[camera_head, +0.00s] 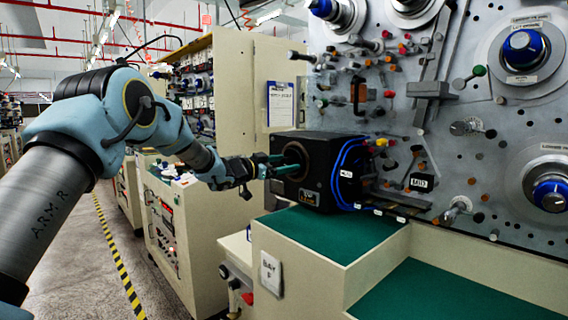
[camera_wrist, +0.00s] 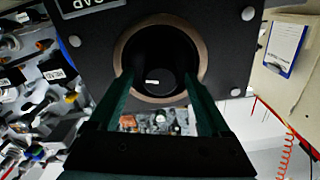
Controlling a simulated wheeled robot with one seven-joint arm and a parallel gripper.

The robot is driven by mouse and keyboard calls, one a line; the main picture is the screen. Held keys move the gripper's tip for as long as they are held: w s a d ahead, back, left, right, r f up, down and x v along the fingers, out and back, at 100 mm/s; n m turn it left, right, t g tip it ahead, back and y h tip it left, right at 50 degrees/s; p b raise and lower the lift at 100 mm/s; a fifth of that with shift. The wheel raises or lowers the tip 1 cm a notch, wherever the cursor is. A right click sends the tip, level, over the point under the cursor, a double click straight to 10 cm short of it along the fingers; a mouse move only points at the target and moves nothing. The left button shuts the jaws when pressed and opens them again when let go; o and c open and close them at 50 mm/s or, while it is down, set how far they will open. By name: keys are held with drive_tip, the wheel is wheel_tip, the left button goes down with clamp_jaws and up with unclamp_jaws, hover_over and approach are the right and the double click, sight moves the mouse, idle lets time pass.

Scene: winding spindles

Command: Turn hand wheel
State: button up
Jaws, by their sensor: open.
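A black box (camera_head: 325,190) stands on the green-topped bench, with a round, brass-rimmed opening in its side facing my arm. In the wrist view the brass-coloured ring (camera_wrist: 197,45) surrounds a dark recess (camera_wrist: 160,50) with a small white label inside. I cannot tell whether this ring is the hand wheel; no other clear hand wheel shows. My gripper (camera_head: 281,165) is at the opening. In the wrist view my gripper (camera_wrist: 159,78) has its two teal fingers apart, near the ring's left and right sides, with nothing between them. Whether they touch the ring is unclear.
A grey panel (camera_head: 500,120) with blue knobs, levers and spindles rises behind and right of the box. Blue cables (camera_head: 340,165) run along the box's side. A cream cabinet (camera_head: 280,75) with a blue clipboard (camera_head: 281,103) stands behind. The green bench top (camera_head: 330,232) before the box is clear.

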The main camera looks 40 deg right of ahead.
clamp_jaws()
idle(0.5)
drive_tip(key=shift+f+b, duration=0.15)
drive_tip(key=shift+b, duration=0.2)
drive_tip(key=m+b, duration=0.3)
drive_tip(key=b, duration=0.1)
drive_tip(key=shift+f+m+b, duration=0.2)
drive_tip(key=shift+m+b, duration=0.1)
drive_tip(key=shift+m, duration=0.1)
drive_tip(key=m+b, duration=0.6)
drive_tip(key=shift+s+b, duration=0.15)
drive_tip(key=shift+b, duration=0.2)
drive_tip(key=m+b, duration=0.9)
drive_tip(key=m, duration=0.2)
drive_tip(key=shift+f, duration=0.1)
drive_tip(key=shift+b, duration=0.3)
